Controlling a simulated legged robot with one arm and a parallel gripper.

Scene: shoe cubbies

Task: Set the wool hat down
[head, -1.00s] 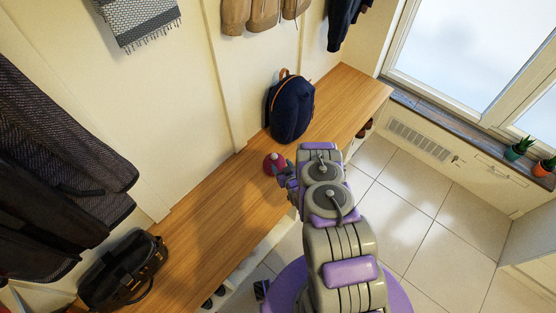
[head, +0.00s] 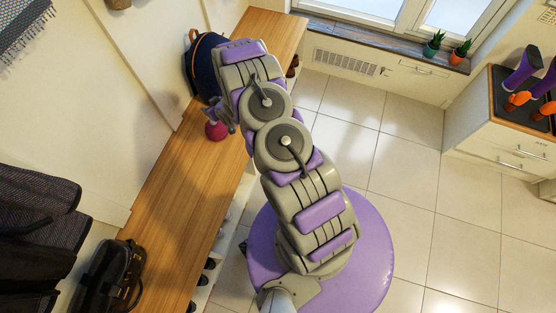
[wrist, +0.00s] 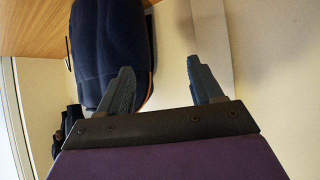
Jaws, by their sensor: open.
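My gripper (head: 222,112) is right by the hat in the head view, partly hidden by my own arm. In the wrist view my gripper (wrist: 158,86) has its two dark fingers spread wide with nothing between them. The hat does not show in the wrist view. I cannot tell whether a finger touches it.
A navy backpack (head: 205,65) stands on the bench behind the hat; it also fills the upper left of the wrist view (wrist: 110,45). A black bag (head: 112,278) sits at the near end. Bench between them is clear. Shoes (head: 207,264) show in cubbies below. Tiled floor (head: 400,170) is open at right.

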